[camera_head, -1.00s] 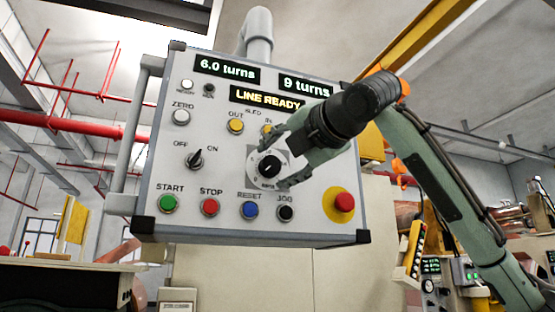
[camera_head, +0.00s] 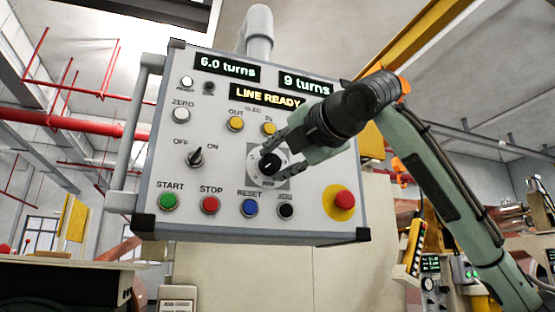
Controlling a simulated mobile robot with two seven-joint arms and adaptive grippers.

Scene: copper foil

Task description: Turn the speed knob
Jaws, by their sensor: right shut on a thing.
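The fingers cover part of the dial, and the knob's pointer is hard to read. The displays read "6.0 turns", "9 turns" and "LINE READY". My left gripper is not in view.
Close to the knob are the yellow OUT button (camera_head: 235,124) and IN button (camera_head: 269,129), the black JOG button (camera_head: 286,211) and the red emergency stop (camera_head: 344,200). The ON/OFF switch (camera_head: 195,157) is at the left. A yellow pendant (camera_head: 415,246) hangs at the right.

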